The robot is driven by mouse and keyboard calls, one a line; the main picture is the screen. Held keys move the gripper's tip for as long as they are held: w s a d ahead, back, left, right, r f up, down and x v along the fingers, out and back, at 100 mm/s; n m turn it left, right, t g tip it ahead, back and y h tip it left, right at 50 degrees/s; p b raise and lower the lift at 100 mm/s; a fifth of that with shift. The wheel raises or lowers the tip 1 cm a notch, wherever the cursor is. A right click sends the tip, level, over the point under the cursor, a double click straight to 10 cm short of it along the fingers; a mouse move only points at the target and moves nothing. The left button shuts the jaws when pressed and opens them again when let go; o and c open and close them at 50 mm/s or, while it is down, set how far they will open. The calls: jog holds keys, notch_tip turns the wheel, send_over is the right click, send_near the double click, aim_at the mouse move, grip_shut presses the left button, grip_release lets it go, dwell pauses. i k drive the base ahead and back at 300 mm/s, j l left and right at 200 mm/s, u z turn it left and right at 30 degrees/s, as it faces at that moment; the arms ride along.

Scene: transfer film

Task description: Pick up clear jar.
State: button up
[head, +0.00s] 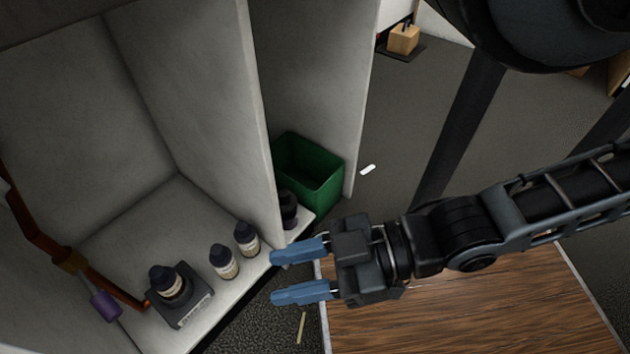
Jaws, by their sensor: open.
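My gripper (274,278) is open and empty, its two blue fingers pointing left beside the front edge of the pale shelf. Two small jars with dark lids and pale labels, a left one (224,262) and a right one (247,239), stand upright on the shelf just left of the fingertips, apart from them. A third similar jar (171,283) stands on a dark square block (183,304) farther left. A dark container (288,210) stands past the divider, above the fingers. I cannot tell which of these is the clear jar.
An upright divider (205,110) separates the shelf bay from a green bin (309,174). An orange-brown frame with a purple-tipped tool (105,304) is at left. A wooden tabletop (460,310) lies below my arm. A white piece (367,169) lies on the dark floor.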

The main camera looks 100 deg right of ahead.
aim_at(287, 201)
jog(key=k+l, duration=0.4)
jog(key=l, duration=0.15)
jog(key=k+l, duration=0.35)
jog(key=l, duration=0.2)
jog(key=k+l, duration=0.4)
jog(key=l, duration=0.15)
jog(key=i+j+u, duration=0.1)
jog(key=j, duration=0.15)
jog(key=j+u, duration=0.15)
jog(key=i+j, duration=0.05)
